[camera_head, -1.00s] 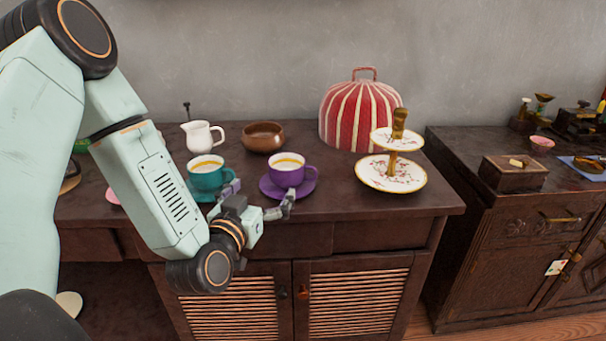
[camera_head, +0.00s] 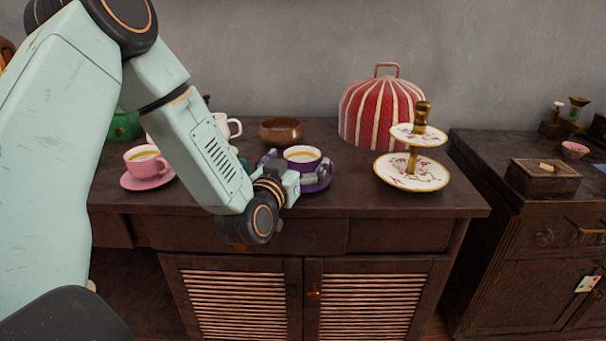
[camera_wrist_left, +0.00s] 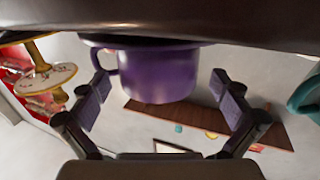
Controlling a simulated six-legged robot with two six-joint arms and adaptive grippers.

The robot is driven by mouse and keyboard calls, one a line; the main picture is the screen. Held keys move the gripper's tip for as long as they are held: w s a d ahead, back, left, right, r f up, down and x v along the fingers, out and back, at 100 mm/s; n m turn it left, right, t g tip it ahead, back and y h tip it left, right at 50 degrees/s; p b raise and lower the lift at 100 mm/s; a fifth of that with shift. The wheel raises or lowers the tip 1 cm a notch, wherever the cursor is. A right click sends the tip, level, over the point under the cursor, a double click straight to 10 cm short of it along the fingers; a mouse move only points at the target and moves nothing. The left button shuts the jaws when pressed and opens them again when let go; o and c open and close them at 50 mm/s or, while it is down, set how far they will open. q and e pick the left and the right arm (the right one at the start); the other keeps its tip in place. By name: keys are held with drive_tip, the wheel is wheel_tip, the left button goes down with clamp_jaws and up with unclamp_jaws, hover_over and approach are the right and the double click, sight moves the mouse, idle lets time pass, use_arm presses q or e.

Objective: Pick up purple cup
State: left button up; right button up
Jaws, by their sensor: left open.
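The purple cup (camera_head: 302,157) holds a pale drink and stands on its purple saucer (camera_head: 329,172) on the dark cabinet top. My left gripper (camera_head: 294,172) is at the near side of the cup, with one finger to each side of it. In the left wrist view, which is upside down, the purple cup (camera_wrist_left: 158,75) is between the two open fingers of the gripper (camera_wrist_left: 161,86). Gaps show between the cup and both fingers there. The handle points to the left in that view. My right gripper is not in view.
A two-tier cake stand (camera_head: 412,172) is right of the cup. A striped red tea cosy (camera_head: 380,110) and a brown bowl (camera_head: 281,131) are behind. A pink cup (camera_head: 146,162) stands left of my arm. A teal cup (camera_wrist_left: 304,95) shows in the wrist view.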

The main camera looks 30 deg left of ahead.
use_arm(q)
drive_tip(key=shift+w+r, duration=0.1)
drive_tip(key=shift+w, duration=0.1)
drive_tip(key=shift+c, duration=0.4)
drive_tip(key=c, duration=1.1)
